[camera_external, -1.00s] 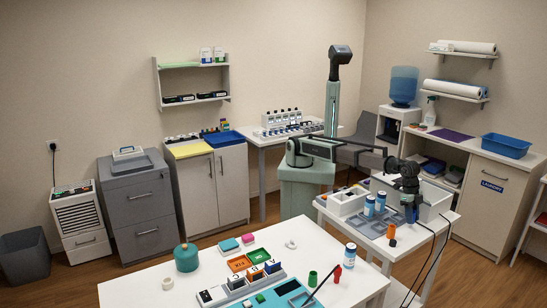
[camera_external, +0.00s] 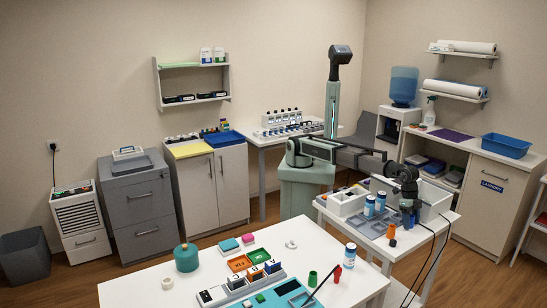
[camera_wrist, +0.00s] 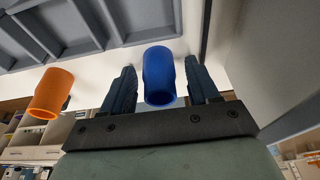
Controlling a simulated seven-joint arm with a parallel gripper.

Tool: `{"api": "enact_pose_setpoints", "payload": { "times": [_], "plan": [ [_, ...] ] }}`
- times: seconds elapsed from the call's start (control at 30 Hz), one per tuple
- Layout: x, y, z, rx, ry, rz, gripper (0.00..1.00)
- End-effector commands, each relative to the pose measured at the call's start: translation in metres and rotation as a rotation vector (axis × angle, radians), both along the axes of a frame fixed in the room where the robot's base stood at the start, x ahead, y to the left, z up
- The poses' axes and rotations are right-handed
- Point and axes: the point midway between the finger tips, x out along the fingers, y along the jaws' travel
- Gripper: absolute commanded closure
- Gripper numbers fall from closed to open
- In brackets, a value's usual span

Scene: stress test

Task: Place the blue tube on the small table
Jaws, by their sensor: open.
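The blue tube (camera_wrist: 160,75) shows in the wrist view between the two fingers of my gripper (camera_wrist: 162,85). The fingers are open, with a narrow gap on each side of the tube. In the external view my gripper (camera_external: 407,218) points down over the white side table (camera_external: 437,232) at the right; the blue tube is hidden or too small to tell there. An orange tube (camera_wrist: 51,93) stands left of my gripper in the wrist view, and it also shows on the side table in the external view (camera_external: 392,231).
A grey compartment tray (camera_wrist: 65,25) and a pale bin wall (camera_wrist: 255,55) are close to my gripper. Blue-and-white bottles (camera_external: 369,206) stand left of it. A white front table (camera_external: 140,283) holds a green tube (camera_external: 313,278), a bottle (camera_external: 350,255) and several coloured trays.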

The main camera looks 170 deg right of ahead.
Motion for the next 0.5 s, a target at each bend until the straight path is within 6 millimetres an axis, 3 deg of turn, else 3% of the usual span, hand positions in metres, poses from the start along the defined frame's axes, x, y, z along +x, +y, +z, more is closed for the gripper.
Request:
{"api": "enact_pose_setpoints", "payload": {
  "times": [0.27,0.5],
  "plan": [
    [-0.002,-0.002,0.012,0.001,-0.001,0.000,0.40],
    [-0.009,-0.009,0.049,0.002,-0.002,0.000,0.40]
  ]
}}
